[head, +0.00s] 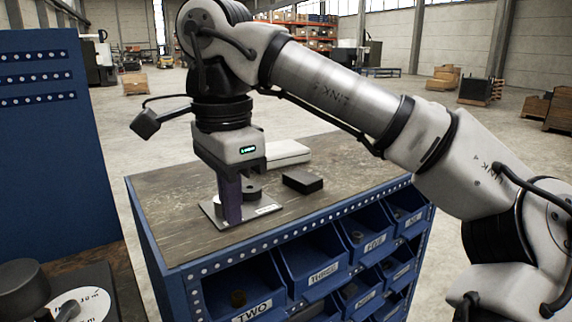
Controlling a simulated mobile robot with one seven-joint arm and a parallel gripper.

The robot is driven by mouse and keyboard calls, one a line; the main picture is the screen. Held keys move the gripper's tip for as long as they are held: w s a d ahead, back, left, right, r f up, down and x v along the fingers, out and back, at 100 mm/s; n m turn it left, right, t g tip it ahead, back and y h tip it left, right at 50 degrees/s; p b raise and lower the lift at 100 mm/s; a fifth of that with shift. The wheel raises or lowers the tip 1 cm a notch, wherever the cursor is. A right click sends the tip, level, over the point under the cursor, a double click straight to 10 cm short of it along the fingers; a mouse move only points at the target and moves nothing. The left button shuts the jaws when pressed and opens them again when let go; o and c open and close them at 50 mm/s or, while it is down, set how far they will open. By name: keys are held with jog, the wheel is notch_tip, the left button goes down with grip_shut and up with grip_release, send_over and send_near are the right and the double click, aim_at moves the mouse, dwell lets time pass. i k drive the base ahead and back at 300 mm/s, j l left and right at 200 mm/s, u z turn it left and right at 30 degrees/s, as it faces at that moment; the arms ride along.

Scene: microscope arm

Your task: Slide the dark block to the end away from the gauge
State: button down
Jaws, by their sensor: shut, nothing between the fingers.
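My gripper (231,217) points straight down over the blue cabinet's wooden top. Its dark purple fingers are shut with nothing between them, and their tips are low over a small metal plate (266,209). I cannot tell if they touch it. A flat dark block (303,180) lies on the wooden top to the right of the plate, apart from my gripper. A white round dial face (88,303), possibly the gauge, shows at the lower left, cut off by the frame.
A pale flat case (287,153) lies behind the dark block. The cabinet (181,281) has several labelled blue bins (312,268) along its front. The wooden top is bare at left and front right. A blue panel (50,150) stands at the left.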

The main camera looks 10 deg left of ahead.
aim_at(302, 181)
jog(key=i, duration=0.9)
